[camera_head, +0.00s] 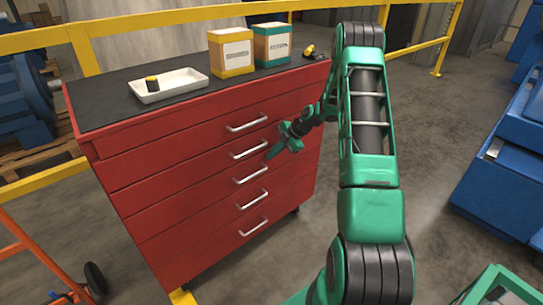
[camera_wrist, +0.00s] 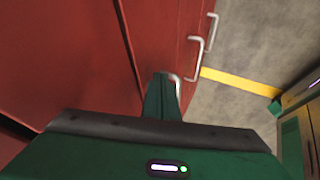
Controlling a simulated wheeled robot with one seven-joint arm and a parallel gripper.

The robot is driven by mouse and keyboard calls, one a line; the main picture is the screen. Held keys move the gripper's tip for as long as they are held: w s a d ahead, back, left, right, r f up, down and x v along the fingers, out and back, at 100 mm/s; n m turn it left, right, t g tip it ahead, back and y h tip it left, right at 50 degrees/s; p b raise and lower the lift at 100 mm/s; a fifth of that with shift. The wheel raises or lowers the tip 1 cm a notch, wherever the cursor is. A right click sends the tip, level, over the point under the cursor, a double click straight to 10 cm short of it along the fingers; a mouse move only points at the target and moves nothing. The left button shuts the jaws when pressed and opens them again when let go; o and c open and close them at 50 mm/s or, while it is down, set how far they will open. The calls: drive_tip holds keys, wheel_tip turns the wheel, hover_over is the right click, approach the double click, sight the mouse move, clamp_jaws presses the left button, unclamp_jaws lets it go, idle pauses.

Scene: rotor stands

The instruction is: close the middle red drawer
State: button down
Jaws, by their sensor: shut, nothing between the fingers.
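The red cabinet (camera_head: 130,155) has several stacked drawers with silver bar handles. The middle drawer's handle (camera_head: 252,173) is third from the top, and its front looks about level with its neighbours. I cannot tell whether a small gap remains. My gripper (camera_head: 268,156) is shut and empty, its green fingertips just in front of the drawer fronts, near the second and third handles. In the wrist view, the green fingers (camera_wrist: 163,95) point at the red front and partly cover a handle (camera_wrist: 175,79). Whether they touch the front is unclear.
On the cabinet top are a white tray (camera_head: 168,86), a yellow-trimmed box (camera_head: 231,53) and a teal box (camera_head: 271,45). A yellow railing (camera_head: 140,20) runs behind. Blue machinery (camera_head: 500,150) stands at the right. Grey floor (camera_head: 435,140) lies clear between.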

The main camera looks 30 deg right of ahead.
drive_tip(key=s+f+v, duration=0.1)
drive_tip(key=s+v, duration=0.1)
drive_tip(key=v, duration=0.9)
drive_tip(key=shift+s, duration=0.3)
drive_tip(key=shift+r, duration=0.15)
